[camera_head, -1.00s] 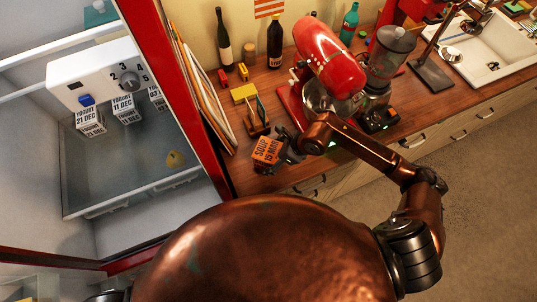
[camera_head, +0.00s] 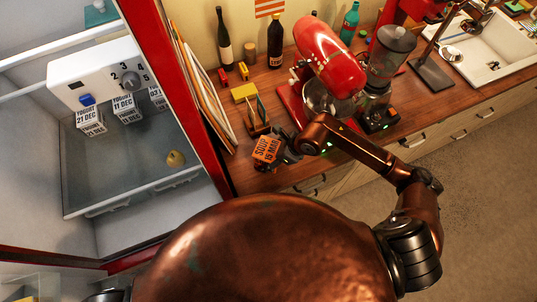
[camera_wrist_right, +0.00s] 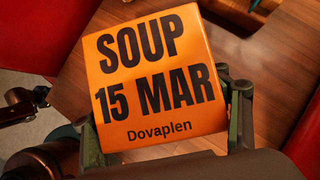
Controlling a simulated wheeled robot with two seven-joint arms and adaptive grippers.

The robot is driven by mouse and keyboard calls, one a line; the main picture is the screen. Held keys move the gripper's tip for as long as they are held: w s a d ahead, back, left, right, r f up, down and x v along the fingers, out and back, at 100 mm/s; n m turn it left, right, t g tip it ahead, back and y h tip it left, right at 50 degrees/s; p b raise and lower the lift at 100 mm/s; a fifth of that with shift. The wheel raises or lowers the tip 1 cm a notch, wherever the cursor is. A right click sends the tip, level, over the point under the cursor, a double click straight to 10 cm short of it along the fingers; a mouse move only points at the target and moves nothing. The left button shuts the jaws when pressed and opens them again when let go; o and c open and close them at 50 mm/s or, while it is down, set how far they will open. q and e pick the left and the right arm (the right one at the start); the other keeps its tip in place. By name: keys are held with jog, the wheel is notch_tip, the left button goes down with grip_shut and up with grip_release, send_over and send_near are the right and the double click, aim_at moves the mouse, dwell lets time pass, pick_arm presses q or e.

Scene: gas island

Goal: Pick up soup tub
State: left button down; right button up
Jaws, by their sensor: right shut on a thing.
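The soup tub (camera_head: 266,150) is orange with black lettering reading "SOUP 15 MAR". In the head view it is at the front edge of the wooden counter, at the end of my right arm. My right gripper (camera_head: 280,155) is shut on it. In the right wrist view the soup tub (camera_wrist_right: 155,75) fills the middle, with the fingers of my right gripper (camera_wrist_right: 165,140) on its left and right sides. It looks slightly tilted there. Whether its underside touches the counter is hidden. My left gripper is not in view.
The counter (camera_head: 240,175) also holds a red stand mixer (camera_head: 328,55), a blender (camera_head: 385,65), bottles (camera_head: 274,40) and a small holder (camera_head: 257,115). An open fridge (camera_head: 195,100) with several yogurt tubs (camera_head: 90,122) stands at the left. A sink (camera_head: 490,50) is far right.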

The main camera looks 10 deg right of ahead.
aim_at(270, 159)
jog(key=c, duration=0.8)
jog(key=shift+r, duration=0.1)
jog(key=shift+w+r, duration=0.1)
jog(key=shift+r, duration=0.6)
jog(key=s+r, duration=0.1)
jog(key=r, duration=0.1)
jog(key=s+d+r+b, duration=0.1)
jog(key=s+r, duration=0.1)
jog(key=r, duration=0.1)
jog(key=s+r, duration=0.2)
jog(key=shift+d+r+b, duration=0.25)
jog(key=shift+r+b, duration=0.05)
jog(key=shift+r, duration=0.05)
jog(key=s+d+r+p, duration=0.2)
jog(key=s+r+p, duration=0.1)
jog(key=s, duration=0.5)
jog(key=shift+s+d+r+p, duration=0.2)
jog(key=shift+s+r+p, duration=0.1)
jog(key=shift+r+p, duration=0.15)
